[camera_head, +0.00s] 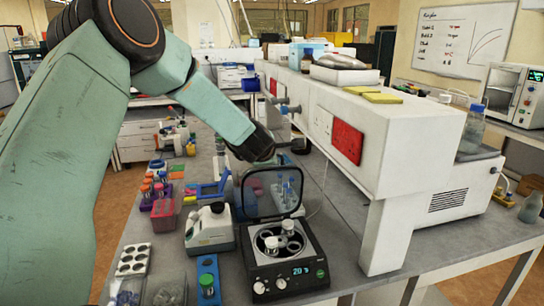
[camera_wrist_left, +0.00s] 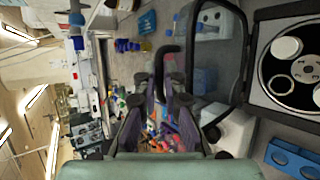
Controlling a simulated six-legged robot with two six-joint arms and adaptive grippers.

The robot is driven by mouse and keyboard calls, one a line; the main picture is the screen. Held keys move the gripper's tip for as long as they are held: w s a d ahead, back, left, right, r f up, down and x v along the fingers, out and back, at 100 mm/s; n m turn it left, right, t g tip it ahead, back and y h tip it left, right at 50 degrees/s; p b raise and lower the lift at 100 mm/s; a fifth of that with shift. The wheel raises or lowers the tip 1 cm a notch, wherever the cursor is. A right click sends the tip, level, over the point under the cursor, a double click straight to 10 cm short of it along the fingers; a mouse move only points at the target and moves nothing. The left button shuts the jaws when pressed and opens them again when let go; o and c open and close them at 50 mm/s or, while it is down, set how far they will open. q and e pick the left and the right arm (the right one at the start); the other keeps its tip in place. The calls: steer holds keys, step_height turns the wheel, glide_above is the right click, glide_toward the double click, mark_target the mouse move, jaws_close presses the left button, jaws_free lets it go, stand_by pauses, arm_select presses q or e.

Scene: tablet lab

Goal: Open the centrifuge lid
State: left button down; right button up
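The centrifuge (camera_head: 284,275) is a black box on the bench with a display reading 20 and a round rotor (camera_head: 280,243) holding white-capped vessels. Its clear, dark-framed lid (camera_head: 248,196) stands upright at the back, so the bowl is uncovered. In the left wrist view the lid (camera_wrist_left: 247,60) stands beside the rotor (camera_wrist_left: 295,72) at the right. My left gripper (camera_head: 290,147) is above the top of the lid; contact cannot be told. My right gripper is out of view.
A small white device (camera_head: 209,229) and a blue rack (camera_head: 208,279) stand left of the centrifuge. Racks of coloured tubes (camera_head: 163,205) are farther left. A long white cabinet (camera_head: 385,140) with a red panel bounds the right.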

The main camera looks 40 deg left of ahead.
arm_select(q)
steer(key=c, duration=1.5)
jaws_free()
steer(key=shift+s+d+r, duration=0.1)
steer(key=shift+r, duration=0.35)
steer(key=shift+o, duration=0.3)
steer(key=shift+f, duration=0.25)
steer(key=v, duration=1.2)
